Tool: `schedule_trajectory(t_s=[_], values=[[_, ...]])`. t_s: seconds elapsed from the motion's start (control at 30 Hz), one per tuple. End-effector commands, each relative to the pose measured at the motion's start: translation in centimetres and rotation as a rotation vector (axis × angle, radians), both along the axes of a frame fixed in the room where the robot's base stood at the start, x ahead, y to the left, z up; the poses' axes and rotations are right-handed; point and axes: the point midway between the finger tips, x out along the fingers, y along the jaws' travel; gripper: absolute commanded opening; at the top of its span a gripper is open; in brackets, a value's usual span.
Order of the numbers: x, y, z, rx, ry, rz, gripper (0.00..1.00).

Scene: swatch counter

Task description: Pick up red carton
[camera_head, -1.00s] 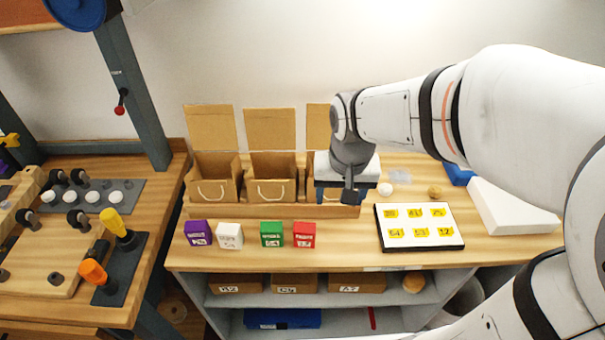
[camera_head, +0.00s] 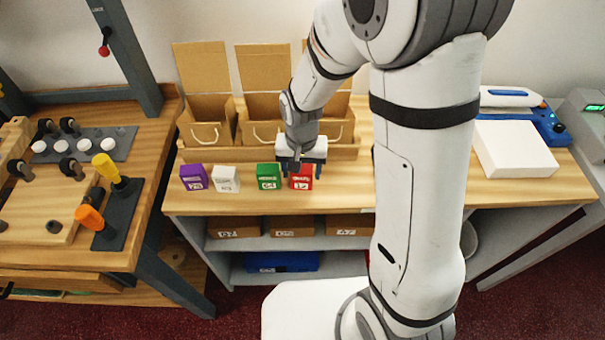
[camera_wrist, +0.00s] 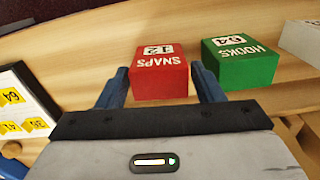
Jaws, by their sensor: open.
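The red carton (camera_head: 301,178) stands upright on the wooden counter, at the right end of a row of small cartons. In the wrist view the red carton (camera_wrist: 160,72) shows white lettering reading SNAPS and a 12 label. My gripper (camera_head: 298,172) is over the red carton from behind and above. In the wrist view the blue fingers of my gripper (camera_wrist: 163,88) are open, one on each side of the near part of the carton. Whether they touch it cannot be told. My gripper hides part of the carton's top in the head view.
The green carton (camera_head: 268,177) stands close left of the red one; a white carton (camera_head: 226,179) and a purple carton (camera_head: 193,177) stand further left. Open cardboard boxes (camera_head: 205,133) stand behind. A board with yellow labels (camera_wrist: 22,108) shows in the wrist view.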

Motion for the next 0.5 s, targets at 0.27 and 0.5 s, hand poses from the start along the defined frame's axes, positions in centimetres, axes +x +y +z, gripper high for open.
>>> schedule_trajectory(t_s=[0.27,0.5], values=[[0.04,-0.05,-1.47,0.0,0.0,-0.001,0.61],[0.06,-0.07,-1.43,0.0,-0.001,-0.001,0.51]])
